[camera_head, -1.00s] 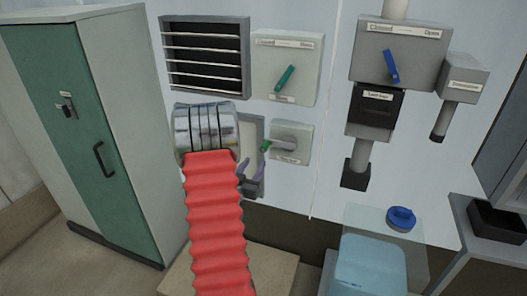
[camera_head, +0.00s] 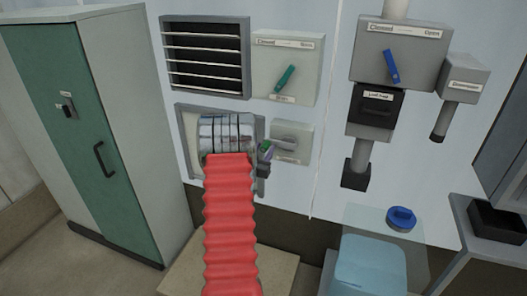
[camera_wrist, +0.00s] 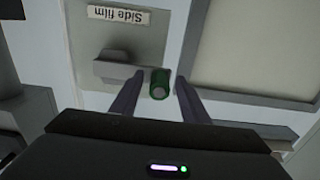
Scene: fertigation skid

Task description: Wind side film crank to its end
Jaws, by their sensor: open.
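The side film crank is a small grey box (camera_head: 292,143) on the wall with a grey crank arm (camera_head: 283,146) and a green knob (camera_head: 265,147) at the arm's left end. In the wrist view the label "Side film" (camera_wrist: 119,19) appears upside down, with the green knob (camera_wrist: 159,84) below it. My gripper (camera_wrist: 158,88) is open, one finger on each side of the green knob, with narrow gaps visible. In the head view my gripper (camera_head: 265,154) is at the knob, partly hidden by my red-sleeved arm and silver wrist.
A louvred vent (camera_head: 205,57) and a box with a green lever (camera_head: 285,80) are above the crank. A grey-framed panel (camera_head: 185,125) is behind my wrist. A box with a blue lever (camera_head: 391,66) is to the right. A green cabinet (camera_head: 90,140) stands left.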

